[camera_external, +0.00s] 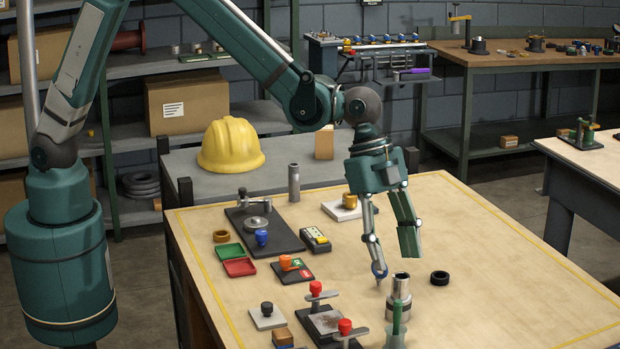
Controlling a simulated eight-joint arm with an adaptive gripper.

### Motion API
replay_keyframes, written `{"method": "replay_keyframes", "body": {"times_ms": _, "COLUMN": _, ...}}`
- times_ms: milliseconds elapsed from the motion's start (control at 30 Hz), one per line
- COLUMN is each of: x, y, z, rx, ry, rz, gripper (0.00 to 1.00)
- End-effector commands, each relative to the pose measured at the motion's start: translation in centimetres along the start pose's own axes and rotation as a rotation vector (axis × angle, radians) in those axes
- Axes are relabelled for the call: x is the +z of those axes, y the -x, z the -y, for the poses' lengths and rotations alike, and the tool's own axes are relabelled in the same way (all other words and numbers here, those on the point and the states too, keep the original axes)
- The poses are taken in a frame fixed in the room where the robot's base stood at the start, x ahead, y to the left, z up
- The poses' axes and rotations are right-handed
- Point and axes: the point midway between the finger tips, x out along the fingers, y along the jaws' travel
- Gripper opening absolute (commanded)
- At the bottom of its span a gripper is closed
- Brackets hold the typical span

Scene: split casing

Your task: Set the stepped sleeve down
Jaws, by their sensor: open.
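A silver stepped cylinder, which looks like the stepped sleeve (401,288), stands upright near the front of the wooden table, with a dark opening at its top. My gripper (396,264) points down above and slightly behind it in the picture. Its two fingers are spread apart, with nothing seen between them. The left fingertip appears close to the sleeve's left side; I cannot tell whether they touch. A green-handled item in front hides the sleeve's lower part.
A black ring (439,278) lies just right of the sleeve. Red-knobbed clamps (316,291) stand to its left. A white block with a brass part (346,207) and a grey cylinder (294,183) stand farther back. The table's right side (510,270) is clear.

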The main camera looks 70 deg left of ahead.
Motion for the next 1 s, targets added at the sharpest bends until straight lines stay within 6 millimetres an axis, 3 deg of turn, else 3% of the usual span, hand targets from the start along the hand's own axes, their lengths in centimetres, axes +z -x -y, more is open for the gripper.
{"method": "replay_keyframes", "body": {"times_ms": 1000, "x": 0.25, "y": 0.75, "z": 0.14, "rx": -0.003, "ry": 0.006, "rz": 0.0, "gripper": 0.45}}
